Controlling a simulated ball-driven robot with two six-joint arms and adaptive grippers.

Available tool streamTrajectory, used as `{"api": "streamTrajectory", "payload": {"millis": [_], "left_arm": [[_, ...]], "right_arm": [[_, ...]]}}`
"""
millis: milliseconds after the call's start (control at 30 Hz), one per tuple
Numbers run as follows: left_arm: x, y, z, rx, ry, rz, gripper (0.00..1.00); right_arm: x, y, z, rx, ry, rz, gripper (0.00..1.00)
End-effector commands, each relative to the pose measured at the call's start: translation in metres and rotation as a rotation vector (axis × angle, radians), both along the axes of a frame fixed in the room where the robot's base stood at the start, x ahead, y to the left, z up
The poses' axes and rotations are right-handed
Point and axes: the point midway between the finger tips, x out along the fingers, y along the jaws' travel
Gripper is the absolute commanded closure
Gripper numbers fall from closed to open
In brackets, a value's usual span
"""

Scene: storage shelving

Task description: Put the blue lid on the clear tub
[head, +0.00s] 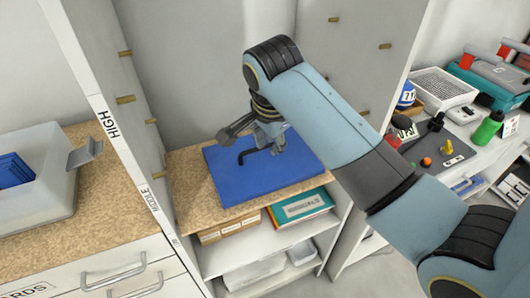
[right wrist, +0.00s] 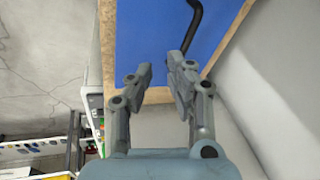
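The blue lid (head: 232,181) lies flat on the wooden shelf board of the middle compartment. It has a black bent handle (head: 250,152), which also shows in the right wrist view (right wrist: 194,20). My right gripper (head: 257,140) is over the lid near the handle. In the right wrist view its fingers (right wrist: 161,70) are a little apart with nothing between them; the handle's near end passes behind one fingertip. The clear tub (head: 52,212) stands on the counter at the left, open at the top, with blue items (head: 15,170) inside. My left gripper is out of view.
An upright panel marked HIGH and MIDDLE (head: 130,150) stands between tub and lid. Another upright (head: 385,60) is right of the lid, behind my arm. A bench with a green bottle (head: 487,127) is at right.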

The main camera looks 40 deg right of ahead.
Motion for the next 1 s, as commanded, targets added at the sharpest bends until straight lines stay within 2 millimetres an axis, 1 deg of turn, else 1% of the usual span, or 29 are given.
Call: {"api": "streamTrajectory", "payload": {"millis": [33,100,167,233,500,667,767,900,1000], "left_arm": [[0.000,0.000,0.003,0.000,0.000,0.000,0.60],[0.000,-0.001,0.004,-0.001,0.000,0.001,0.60],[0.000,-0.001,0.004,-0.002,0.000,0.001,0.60],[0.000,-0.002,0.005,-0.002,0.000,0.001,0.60],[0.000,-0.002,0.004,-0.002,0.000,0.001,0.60],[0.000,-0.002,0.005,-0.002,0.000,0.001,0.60],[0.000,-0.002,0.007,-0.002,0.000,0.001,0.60],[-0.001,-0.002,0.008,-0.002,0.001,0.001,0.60],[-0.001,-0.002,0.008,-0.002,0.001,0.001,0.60]], "right_arm": [[0.011,0.001,0.010,0.017,-0.018,-0.073,0.83],[0.021,0.002,0.019,0.037,-0.034,-0.167,0.83],[0.026,0.002,0.022,0.048,-0.043,-0.220,0.83],[0.030,0.001,0.020,0.053,-0.046,-0.251,0.83],[0.041,-0.008,-0.021,0.055,-0.047,-0.258,0.83],[0.044,-0.010,-0.032,0.056,-0.049,-0.257,0.83],[0.048,-0.010,-0.044,0.056,-0.046,-0.256,0.83],[0.055,-0.012,-0.065,0.054,-0.046,-0.256,0.83],[0.058,-0.014,-0.075,0.055,-0.048,-0.255,0.83]]}}
